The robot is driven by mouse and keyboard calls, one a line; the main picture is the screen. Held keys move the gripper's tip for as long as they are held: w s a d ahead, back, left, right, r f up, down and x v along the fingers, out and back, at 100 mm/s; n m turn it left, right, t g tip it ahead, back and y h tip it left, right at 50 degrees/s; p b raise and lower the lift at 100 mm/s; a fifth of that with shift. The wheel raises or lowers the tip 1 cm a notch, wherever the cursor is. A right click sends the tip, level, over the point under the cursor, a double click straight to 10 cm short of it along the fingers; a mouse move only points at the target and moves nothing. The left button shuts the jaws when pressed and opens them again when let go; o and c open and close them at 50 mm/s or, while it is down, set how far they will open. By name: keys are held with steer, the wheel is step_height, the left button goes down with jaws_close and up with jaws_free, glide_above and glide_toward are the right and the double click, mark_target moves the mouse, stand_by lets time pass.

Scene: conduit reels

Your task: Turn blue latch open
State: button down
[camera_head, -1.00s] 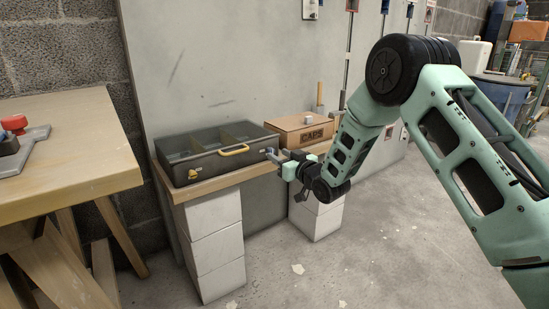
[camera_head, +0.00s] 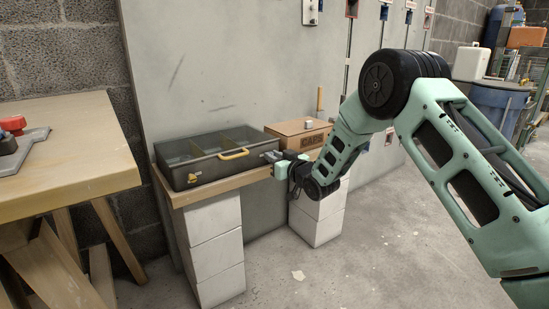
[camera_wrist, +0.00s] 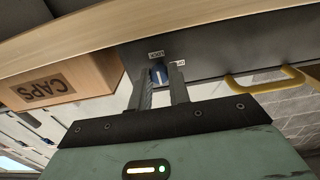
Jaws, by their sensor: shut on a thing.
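A dark grey case (camera_head: 212,170) with an open top stands on a wooden shelf. It has a yellow handle (camera_head: 234,154) and a yellow latch (camera_head: 192,178) on its front. The blue latch (camera_wrist: 158,74) shows in the wrist view as a round blue knob with a pale line, beside small white labels. My gripper (camera_wrist: 162,84) is shut on the blue latch, one finger at each side of it. In the head view my gripper (camera_head: 272,157) is at the right end of the case front and hides the blue latch.
A cardboard CAPS box (camera_head: 308,143) stands right of the case, close behind my wrist. The wooden shelf (camera_head: 222,184) rests on white blocks (camera_head: 215,240). A wooden table (camera_head: 75,165) is at the left. The floor in front is clear.

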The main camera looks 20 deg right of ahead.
steer(key=shift+n, duration=0.3)
steer(key=shift+a+f+n+b, duration=0.1)
steer(key=shift+n+b, duration=0.75)
steer(key=shift+n, duration=3.5)
steer(key=shift+a+f+n+b, duration=0.1)
steer(key=shift+n+b, duration=0.7)
steer(key=shift+n, duration=3.55)
steer(key=shift+d, duration=0.1)
steer(key=c, duration=1.3)
jaws_free()
steer(key=shift+s+r, duration=0.1)
steer(key=p+v, duration=0.4)
steer(key=v, duration=1.3)
steer(key=shift+s+d+p, duration=0.1)
steer(key=shift+s+p, duration=0.05)
steer(key=shift+p, duration=0.25)
